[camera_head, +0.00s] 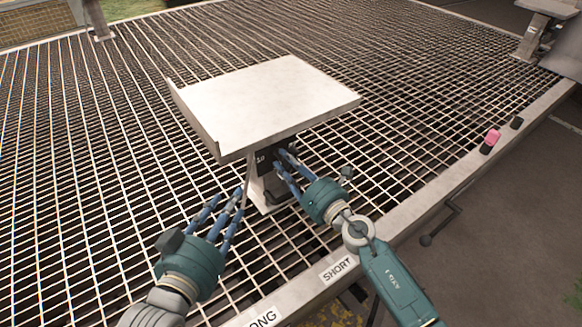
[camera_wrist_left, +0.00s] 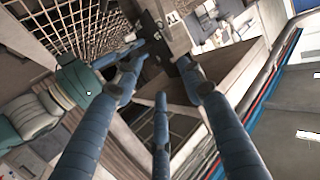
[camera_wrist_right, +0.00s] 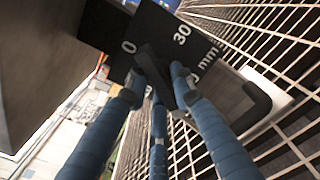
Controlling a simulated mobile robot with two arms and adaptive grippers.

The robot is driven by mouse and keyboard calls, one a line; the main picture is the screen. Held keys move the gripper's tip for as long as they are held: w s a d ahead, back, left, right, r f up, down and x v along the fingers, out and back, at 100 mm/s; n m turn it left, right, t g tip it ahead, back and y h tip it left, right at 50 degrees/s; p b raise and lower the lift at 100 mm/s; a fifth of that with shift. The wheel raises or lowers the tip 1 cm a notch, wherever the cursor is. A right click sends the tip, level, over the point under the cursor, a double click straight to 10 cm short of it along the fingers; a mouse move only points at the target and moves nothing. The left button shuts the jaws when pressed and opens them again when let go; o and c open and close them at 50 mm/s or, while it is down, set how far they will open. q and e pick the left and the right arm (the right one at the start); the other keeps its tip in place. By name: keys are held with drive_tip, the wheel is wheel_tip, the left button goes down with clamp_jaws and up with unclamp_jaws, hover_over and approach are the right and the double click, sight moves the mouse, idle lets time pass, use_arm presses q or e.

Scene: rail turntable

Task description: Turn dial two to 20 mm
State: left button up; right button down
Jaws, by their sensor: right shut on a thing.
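The black dial plate (camera_head: 263,160) is under the front of the pale flat-topped stand (camera_head: 262,90). In the right wrist view the plate (camera_wrist_right: 181,38) shows white "0", "30" and "mm" marks; other marks are hidden. My right gripper (camera_head: 284,166) reaches in from the right, its blue fingers closed around the dark dial knob (camera_wrist_right: 153,72). The knob's exact setting cannot be read. My left gripper (camera_head: 229,207) is left of the stand's post, fingers spread and empty. The left wrist view shows its fingers (camera_wrist_left: 160,88) apart, with my right gripper beyond.
The stand rises from a wide metal grating (camera_head: 110,150). Its front border (camera_head: 390,230) bears a "SHORT" label (camera_head: 338,269) and another partly cut off. A pink block (camera_head: 491,137) and small black pieces sit farther right on the border. A dark handle (camera_head: 440,226) sticks out below it.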

drive_tip(key=shift+d+f+n, duration=0.25)
drive_tip(key=shift+f+n, duration=0.25)
drive_tip(key=shift+n, duration=0.7)
drive_tip(key=n, duration=0.3)
drive_tip(key=shift+b, duration=0.35)
drive_tip(key=c, duration=1.8)
unclamp_jaws()
drive_tip(key=o, duration=1.2)
drive_tip(key=shift+r, duration=0.2)
use_arm(q)
drive_tip(key=r, duration=0.1)
drive_tip(key=r+t, duration=0.1)
drive_tip(key=r, duration=0.1)
drive_tip(key=w+d+r+t, duration=0.1)
drive_tip(key=shift+r, duration=0.15)
use_arm(e)
drive_tip(key=shift+o, duration=0.2)
drive_tip(key=shift+a+r, duration=0.1)
